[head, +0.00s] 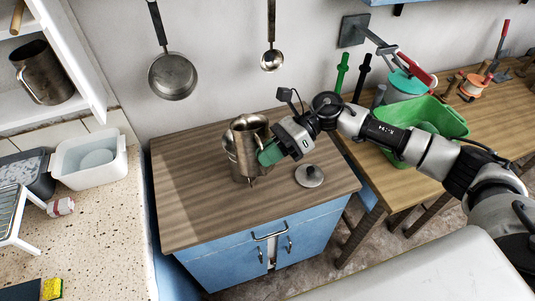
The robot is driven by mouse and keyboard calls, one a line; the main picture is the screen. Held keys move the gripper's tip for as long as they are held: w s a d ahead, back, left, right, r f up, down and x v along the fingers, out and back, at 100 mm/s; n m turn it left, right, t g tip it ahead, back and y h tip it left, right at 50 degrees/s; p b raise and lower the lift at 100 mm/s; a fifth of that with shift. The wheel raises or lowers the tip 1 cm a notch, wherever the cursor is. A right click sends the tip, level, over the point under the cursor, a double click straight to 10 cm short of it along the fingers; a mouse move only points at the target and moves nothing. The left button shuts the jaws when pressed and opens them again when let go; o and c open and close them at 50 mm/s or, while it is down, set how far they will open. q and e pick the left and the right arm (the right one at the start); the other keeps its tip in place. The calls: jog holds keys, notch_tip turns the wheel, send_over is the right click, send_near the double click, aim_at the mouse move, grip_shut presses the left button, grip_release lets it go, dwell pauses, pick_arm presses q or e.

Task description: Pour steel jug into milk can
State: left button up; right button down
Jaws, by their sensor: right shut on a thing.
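My right gripper (268,153), with green fingers, is shut on a shiny steel vessel, which I take to be the steel jug (243,155), above or on the wooden top of the blue cabinet. A second metal rim and a handle show close behind it, likely the milk can (259,122), mostly hidden. The two overlap, so I cannot tell whether they touch or how far the jug is tilted. No stream of liquid can be made out. A round grey lid (309,175) with a knob lies to the right on the cabinet top. My left gripper is out of view.
The blue cabinet's wooden top (188,205) is clear at left and front. A table (488,112) at right holds a green tub (450,118) and tools. A metal mug (45,75) stands on the left shelf. A pan (173,76) and ladle (271,60) hang behind.

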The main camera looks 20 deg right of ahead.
aim_at(263, 142)
jog(key=shift+w+r+m+g, duration=0.2)
jog(key=shift+r+m+g, duration=0.1)
jog(key=shift+r+m, duration=0.25)
jog(key=shift+r, duration=0.15)
dwell(0.5)
jog(key=shift+w+r+m+g+p, duration=0.25)
jog(key=shift+r+m+g+p, duration=0.05)
jog(key=shift+m+g, duration=0.1)
jog(key=shift+w+r, duration=0.1)
jog(key=shift+w, duration=0.05)
dwell(0.7)
jog(key=shift+w+r+m, duration=0.2)
jog(key=shift+m, duration=0.15)
jog(key=shift+w+g, duration=0.15)
jog(key=shift+g, duration=0.15)
dwell(0.4)
jog(key=shift+w+r+m, duration=0.25)
jog(key=shift+w+m, duration=0.05)
jog(key=shift+m, duration=0.1)
